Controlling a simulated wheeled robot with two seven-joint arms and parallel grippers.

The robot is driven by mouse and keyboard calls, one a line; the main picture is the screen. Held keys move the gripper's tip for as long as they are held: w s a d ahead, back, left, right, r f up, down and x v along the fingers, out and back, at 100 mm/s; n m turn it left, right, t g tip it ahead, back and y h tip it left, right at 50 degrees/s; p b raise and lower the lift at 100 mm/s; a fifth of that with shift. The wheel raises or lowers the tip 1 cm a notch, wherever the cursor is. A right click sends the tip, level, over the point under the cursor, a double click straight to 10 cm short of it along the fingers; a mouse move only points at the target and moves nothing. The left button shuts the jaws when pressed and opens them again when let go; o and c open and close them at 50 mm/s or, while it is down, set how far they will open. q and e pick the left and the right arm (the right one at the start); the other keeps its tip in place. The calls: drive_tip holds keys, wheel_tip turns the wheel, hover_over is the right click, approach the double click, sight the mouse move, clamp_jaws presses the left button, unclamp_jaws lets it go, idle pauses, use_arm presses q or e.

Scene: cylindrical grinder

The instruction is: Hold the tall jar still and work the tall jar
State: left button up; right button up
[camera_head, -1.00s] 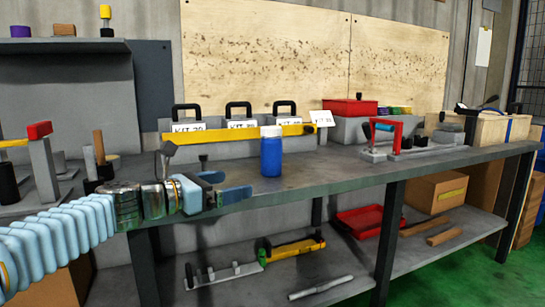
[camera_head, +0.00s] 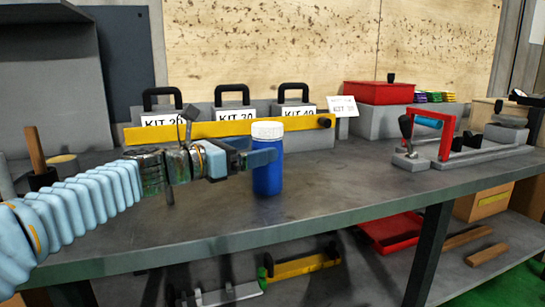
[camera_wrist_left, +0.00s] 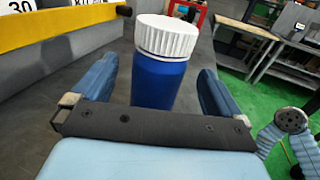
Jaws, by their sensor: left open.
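The tall jar (camera_head: 268,178) is blue with a white ribbed lid (camera_head: 267,130). It stands upright on the grey workbench. My left gripper (camera_head: 262,158) reaches in from the left at the jar's upper body. In the left wrist view the jar (camera_wrist_left: 158,80) stands between the two blue fingers of the open left gripper (camera_wrist_left: 155,88), with a visible gap to the right finger. The jar's base is hidden there behind the gripper's dark palm bar. My right gripper is not in the head view.
Behind the jar, a yellow bar (camera_head: 215,132) runs before several labelled kit cases (camera_head: 236,117). A red-framed fixture (camera_head: 440,140) and a red box (camera_head: 380,93) stand to the right. The workbench (camera_head: 330,205) is clear right of the jar. A shelf below holds a red tray (camera_head: 395,230).

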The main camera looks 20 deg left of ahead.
use_arm(q)
drive_tip(key=p+x, duration=0.1)
drive_tip(key=x, duration=0.5)
drive_tip(key=shift+w+d+f, duration=0.1)
drive_tip(key=shift+w, duration=0.05)
drive_tip(key=c, duration=1.1)
